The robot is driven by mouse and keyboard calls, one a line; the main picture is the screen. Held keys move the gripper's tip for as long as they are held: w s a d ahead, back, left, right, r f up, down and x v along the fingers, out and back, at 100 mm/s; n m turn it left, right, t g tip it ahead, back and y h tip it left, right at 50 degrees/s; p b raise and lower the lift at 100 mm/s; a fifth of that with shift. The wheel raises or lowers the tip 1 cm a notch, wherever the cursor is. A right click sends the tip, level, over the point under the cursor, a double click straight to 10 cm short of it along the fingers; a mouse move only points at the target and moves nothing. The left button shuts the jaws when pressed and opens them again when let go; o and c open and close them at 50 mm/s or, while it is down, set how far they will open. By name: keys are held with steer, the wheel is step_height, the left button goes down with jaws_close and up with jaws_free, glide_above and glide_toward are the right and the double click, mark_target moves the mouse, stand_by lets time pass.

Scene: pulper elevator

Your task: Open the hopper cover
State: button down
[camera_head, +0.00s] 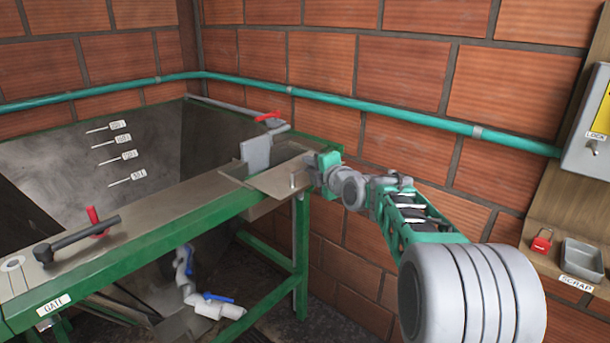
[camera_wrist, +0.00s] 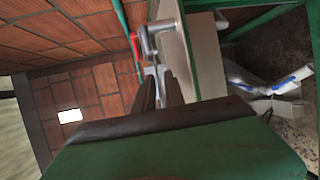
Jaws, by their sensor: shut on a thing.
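The hopper cover (camera_head: 275,181) appears to be the flat beige metal plate on the right end of the hopper's green-edged top. It lies about level, with a small upright handle (camera_head: 293,181) near its right edge. My gripper (camera_head: 311,170) reaches in from the right and is shut at this handle; the exact contact is too small to see. In the wrist view, my gripper's dark fingers (camera_wrist: 157,78) point at a grey metal bracket (camera_wrist: 152,32) beside a pale panel edged in green. The fingers hide part of the grip.
The open grey hopper (camera_head: 60,155) has several small tags inside. A black lever (camera_head: 75,240) and a red handle (camera_head: 95,218) sit on the left rail. A green pipe (camera_head: 370,105) runs along the brick wall. A wooden board with a grey box (camera_head: 592,130) stands right.

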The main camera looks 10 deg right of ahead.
steer(key=shift+s+d+f+b, duration=0.15)
steer(key=shift+s+d+b, duration=0.5)
steer(key=shift+b, duration=0.1)
steer(key=shift+s+d+r, duration=0.1)
steer(key=shift+s+r, duration=0.1)
steer(key=shift+r, duration=0.05)
steer(key=c, duration=1.7)
jaws_free()
steer(key=shift+d, duration=0.1)
steer(key=shift+s, duration=0.1)
steer(key=b+v, duration=0.1)
steer(key=v, duration=0.6)
steer(key=shift+s+b, duration=0.3)
